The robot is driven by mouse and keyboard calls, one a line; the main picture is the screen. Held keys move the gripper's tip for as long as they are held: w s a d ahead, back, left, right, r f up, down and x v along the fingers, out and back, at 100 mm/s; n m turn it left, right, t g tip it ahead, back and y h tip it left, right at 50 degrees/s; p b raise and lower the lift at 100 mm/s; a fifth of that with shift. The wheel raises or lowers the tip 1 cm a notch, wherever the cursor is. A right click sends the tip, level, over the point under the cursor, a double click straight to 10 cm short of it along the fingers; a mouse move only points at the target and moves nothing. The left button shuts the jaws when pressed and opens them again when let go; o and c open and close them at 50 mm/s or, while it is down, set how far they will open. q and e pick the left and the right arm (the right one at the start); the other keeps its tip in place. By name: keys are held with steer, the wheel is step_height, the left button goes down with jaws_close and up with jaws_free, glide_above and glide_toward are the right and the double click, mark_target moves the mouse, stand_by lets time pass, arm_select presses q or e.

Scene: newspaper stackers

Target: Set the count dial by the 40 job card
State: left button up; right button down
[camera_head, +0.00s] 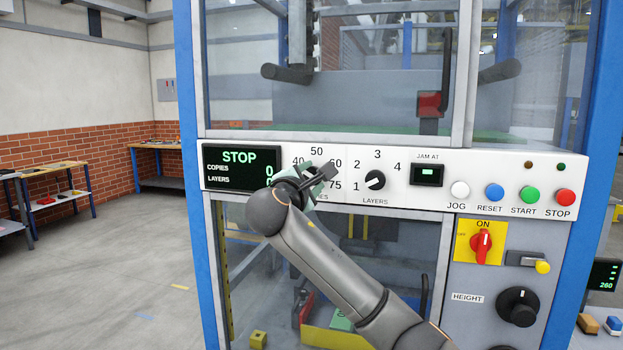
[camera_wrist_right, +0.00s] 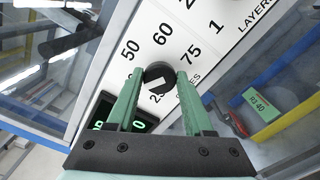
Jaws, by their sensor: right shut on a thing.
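The count dial (camera_wrist_right: 159,73), a round black knob, sits on the white control panel among the numbers 50, 60, 75 and a partly covered 25. My right gripper (camera_wrist_right: 158,82) is shut on it, one green finger on each side. A white mark shows on the knob, but I cannot tell which number it points to. In the head view my right gripper (camera_head: 318,178) hides the dial. A green card (camera_wrist_right: 258,100) reading "R3 40" shows behind the window in the right wrist view. My left gripper is not in view.
The display (camera_head: 240,167) reads STOP, with copies and layers lines partly covered. The layers knob (camera_head: 375,180) is close right of my gripper. Farther right are JOG, RESET, START and STOP buttons (camera_head: 565,196), a red switch (camera_head: 481,246) and the height knob (camera_head: 518,306).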

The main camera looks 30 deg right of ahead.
stand_by(0.4)
steer(key=shift+c, duration=1.5)
jaws_free()
steer(key=shift+a, duration=0.1)
steer(key=b+v, duration=0.3)
steer(key=v, duration=0.9)
steer(key=shift+s, duration=0.2)
steer(key=shift+a, duration=0.1)
